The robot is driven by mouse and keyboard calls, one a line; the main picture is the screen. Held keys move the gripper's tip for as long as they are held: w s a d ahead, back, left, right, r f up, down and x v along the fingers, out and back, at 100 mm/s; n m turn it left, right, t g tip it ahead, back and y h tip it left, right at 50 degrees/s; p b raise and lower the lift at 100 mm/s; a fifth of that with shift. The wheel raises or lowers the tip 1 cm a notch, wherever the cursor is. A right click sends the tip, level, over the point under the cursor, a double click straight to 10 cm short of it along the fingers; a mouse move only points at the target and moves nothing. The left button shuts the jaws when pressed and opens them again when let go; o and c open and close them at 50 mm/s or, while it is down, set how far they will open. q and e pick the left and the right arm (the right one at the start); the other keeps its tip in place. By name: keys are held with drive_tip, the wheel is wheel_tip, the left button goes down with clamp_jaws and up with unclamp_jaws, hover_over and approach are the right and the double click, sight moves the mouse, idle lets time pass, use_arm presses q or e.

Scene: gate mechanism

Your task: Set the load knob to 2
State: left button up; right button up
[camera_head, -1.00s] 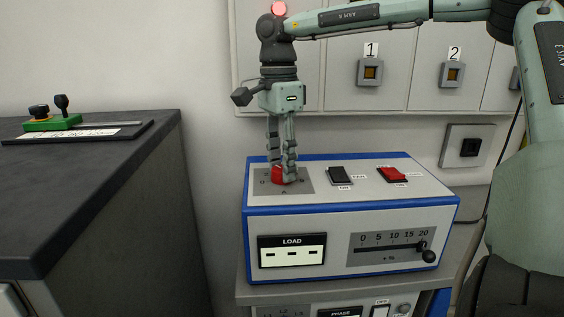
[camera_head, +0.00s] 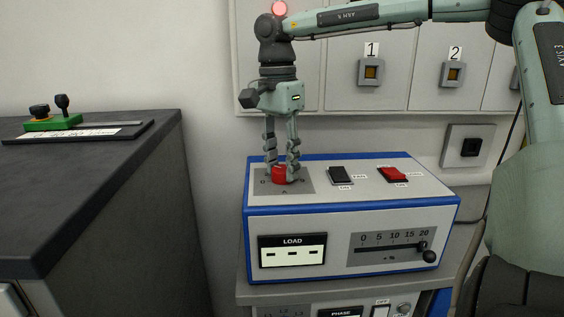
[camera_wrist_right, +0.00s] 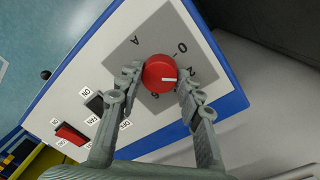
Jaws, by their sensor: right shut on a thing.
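The red round load knob (camera_head: 283,175) sits on a grey plate (camera_head: 305,186) on top of the blue-and-white box (camera_head: 350,212). My right gripper (camera_head: 281,168) points straight down from above, with its two fingers on opposite sides of the knob and shut on it. In the right wrist view the knob (camera_wrist_right: 159,73) lies between the fingertips (camera_wrist_right: 159,78). Its white pointer line points right in that view; part of the lettering around it is hidden by the fingers. The LOAD display (camera_head: 291,251) shows three dashes. My left gripper is not in view.
A black rocker switch (camera_head: 340,176) and a red rocker switch (camera_head: 392,174) sit right of the knob. A slider scale (camera_head: 391,247) is on the front. A dark counter (camera_head: 80,190) with a green device (camera_head: 52,123) stands left. Numbered wall panels are behind.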

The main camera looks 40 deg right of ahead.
sight(279, 167)
drive_tip(key=o, duration=1.2)
drive_tip(key=shift+c, duration=0.2)
wheel_tip(279, 167, up, 12)
drive_tip(key=shift+w, duration=0.4)
